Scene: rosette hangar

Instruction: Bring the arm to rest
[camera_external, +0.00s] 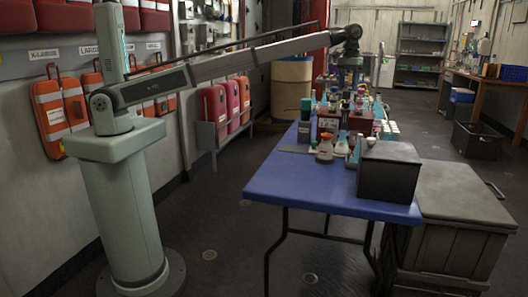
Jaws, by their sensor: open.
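My arm reaches out to the right, nearly level, high over the far part of the blue table (300,190). Its wrist bends down at the far end. My gripper (348,78) hangs below the wrist over the crowded far end of the table. It is small and distant, and its fingers blend in with the bottles behind and below it. I see nothing clearly held in it. I cannot tell how far its fingertips are from the items beneath.
Several flasks and bottles, including a round flask (325,148), crowd the table. A dark box (389,172) stands at its near right corner. A grey crate (455,215) sits beside the table. Orange cases line the left wall. The table's near left part is bare.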

